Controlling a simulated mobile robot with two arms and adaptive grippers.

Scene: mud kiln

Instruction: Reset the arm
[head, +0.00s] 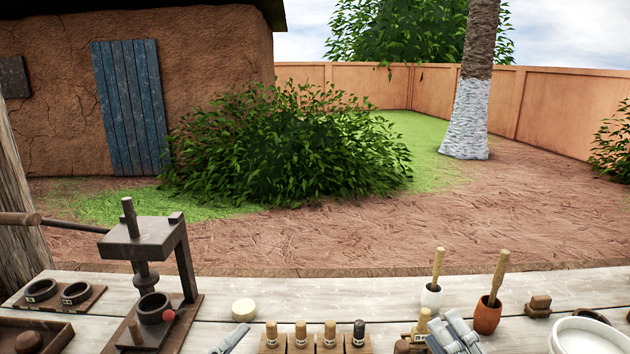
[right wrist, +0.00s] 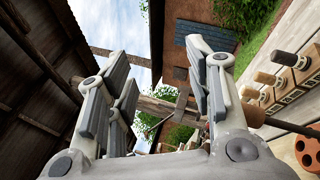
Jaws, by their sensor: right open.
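My right gripper (head: 455,332) shows at the bottom edge of the head view, right of centre, with its grey fingers pointing up over the bench. In the right wrist view my right gripper (right wrist: 162,85) has its fingers spread wide apart with nothing between them. A grey fingertip of my left gripper (head: 230,340) shows at the bottom edge of the head view, left of centre. The rest of the left gripper is out of frame, so its opening cannot be told.
The wooden bench (head: 340,293) holds a dark screw press (head: 140,243), a pale disc (head: 243,309), several handled stamps (head: 301,334), a white cup (head: 431,297), an orange pot (head: 487,316) and a white bowl (head: 585,338). Bare bench lies behind the stamps.

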